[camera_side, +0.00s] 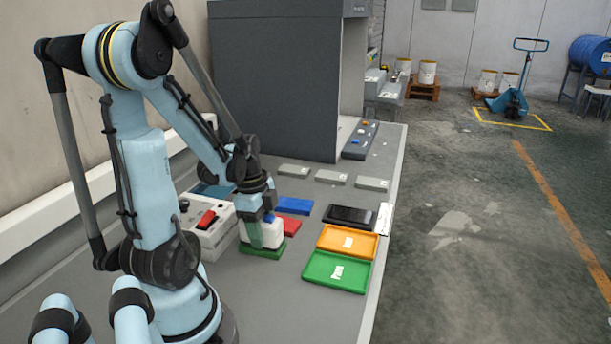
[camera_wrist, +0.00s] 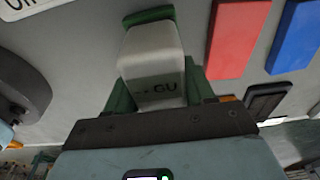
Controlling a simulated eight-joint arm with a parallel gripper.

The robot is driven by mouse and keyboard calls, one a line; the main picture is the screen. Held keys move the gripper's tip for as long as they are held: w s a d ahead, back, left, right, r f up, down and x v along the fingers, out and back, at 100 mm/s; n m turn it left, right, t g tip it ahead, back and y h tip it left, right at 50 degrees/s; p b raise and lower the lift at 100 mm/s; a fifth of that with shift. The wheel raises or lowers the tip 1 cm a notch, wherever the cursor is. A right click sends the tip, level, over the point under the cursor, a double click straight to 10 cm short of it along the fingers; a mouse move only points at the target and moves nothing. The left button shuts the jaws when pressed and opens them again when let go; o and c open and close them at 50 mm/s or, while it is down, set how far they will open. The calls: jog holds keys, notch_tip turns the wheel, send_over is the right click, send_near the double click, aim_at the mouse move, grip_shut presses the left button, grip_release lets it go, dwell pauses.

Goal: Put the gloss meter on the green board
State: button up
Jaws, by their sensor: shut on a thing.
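The gloss meter (camera_side: 272,234) is a white, rounded block. It also shows in the wrist view (camera_wrist: 152,55), with the dark letters "GU" on its face. My gripper (camera_wrist: 158,92) is shut on it, one green finger on each side. In the side view my gripper (camera_side: 262,229) points down. The green board (camera_side: 263,252) is directly beneath the meter, and its edge shows beyond the meter in the wrist view (camera_wrist: 148,15). The meter stands upright over the board; whether it touches cannot be told. Much of the board is hidden.
A red board (camera_wrist: 237,38) and a blue board (camera_wrist: 295,36) lie beside the green one. A white box with a red switch (camera_side: 208,222) stands close on the left. Orange (camera_side: 328,239) and green (camera_side: 322,274) trays lie near the bench's right edge.

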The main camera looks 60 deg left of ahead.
jog(key=shift+f, duration=0.1)
jog(key=o, duration=1.4)
jog(key=r, duration=0.8)
jog(key=s+a+r, duration=0.1)
jog(key=r, duration=0.3)
jog(key=shift+d, duration=0.1)
jog(key=w+d+n+t, duration=0.2)
jog(key=w+d+n, duration=0.1)
jog(key=d, duration=0.3)
jog(key=w+d+n+t, duration=0.2)
jog(key=w+d+n, duration=0.1)
jog(key=d, duration=0.3)
jog(key=w+d+f+n+t+y, duration=0.1)
jog(key=w+d+n+t, duration=0.1)
jog(key=d, duration=0.5)
jog(key=shift+w+d+n, duration=0.1)
jog(key=shift+w+n, duration=0.4)
jog(key=shift+w, duration=0.75)
